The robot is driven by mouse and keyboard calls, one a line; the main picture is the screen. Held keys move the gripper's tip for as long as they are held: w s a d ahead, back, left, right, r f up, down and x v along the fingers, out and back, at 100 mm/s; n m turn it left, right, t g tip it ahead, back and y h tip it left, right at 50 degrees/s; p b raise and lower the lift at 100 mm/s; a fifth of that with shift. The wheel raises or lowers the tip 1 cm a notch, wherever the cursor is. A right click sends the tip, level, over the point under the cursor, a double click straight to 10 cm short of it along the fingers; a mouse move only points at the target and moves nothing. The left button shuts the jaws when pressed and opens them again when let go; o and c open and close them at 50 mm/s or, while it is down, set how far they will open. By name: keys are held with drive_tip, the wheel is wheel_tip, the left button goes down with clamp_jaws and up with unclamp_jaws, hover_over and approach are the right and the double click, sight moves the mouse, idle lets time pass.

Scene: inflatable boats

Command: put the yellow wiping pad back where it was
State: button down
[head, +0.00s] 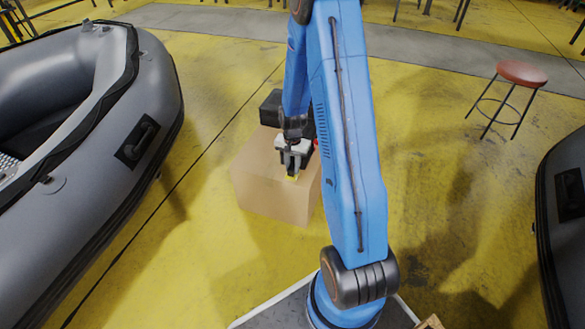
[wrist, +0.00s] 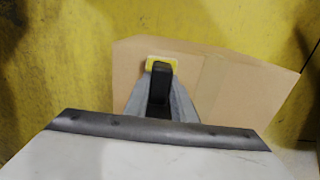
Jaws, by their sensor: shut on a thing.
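The yellow wiping pad (wrist: 152,62) shows at the tips of my gripper (wrist: 160,72) in the wrist view, a yellow patch with a pale edge. In the head view a small bit of the yellow pad (head: 291,178) shows just below my gripper (head: 292,170). My gripper is shut on the pad, over the top of a cardboard box (head: 275,202). Most of the pad is hidden behind the fingers. I cannot tell whether the pad touches the box top. The box also fills the middle of the wrist view (wrist: 235,90).
A black object (head: 270,108) stands at the box's back. A small red thing (head: 316,143) shows behind my arm. Grey inflatable boats stand left (head: 150,90) and right (head: 565,200). A red-topped stool (head: 522,73) stands at the back right. Yellow floor (head: 440,170) between is clear.

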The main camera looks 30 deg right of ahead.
drive_tip(key=shift+f, duration=0.15)
drive_tip(key=c, duration=1.5)
unclamp_jaws()
wheel_tip(320, 180, up, 12)
wheel_tip(320, 180, up, 11)
drive_tip(key=n+t, duration=0.1)
drive_tip(key=n, duration=0.2)
hover_over(292, 166)
drive_tip(key=s+a, duration=0.5)
drive_tip(key=s+a+r+n+t, duration=0.1)
drive_tip(key=s+a+r+n, duration=0.1)
drive_tip(key=s+r, duration=0.3)
drive_tip(key=s+a+r+n+t, duration=0.1)
drive_tip(key=s+a+r+n, duration=0.2)
drive_tip(key=s, duration=0.9)
drive_tip(key=s+a+r+n+t, duration=0.1)
drive_tip(key=s+a+r+n, duration=0.1)
drive_tip(key=s+a+r, duration=0.3)
drive_tip(key=shift+s+a+r+t, duration=0.15)
drive_tip(key=shift+s+r+t, duration=0.05)
drive_tip(key=shift+s+r, duration=0.55)
drive_tip(key=shift+s+a+r+t, duration=0.1)
drive_tip(key=shift+s+r+t, duration=0.1)
drive_tip(key=shift+s+r, duration=0.5)
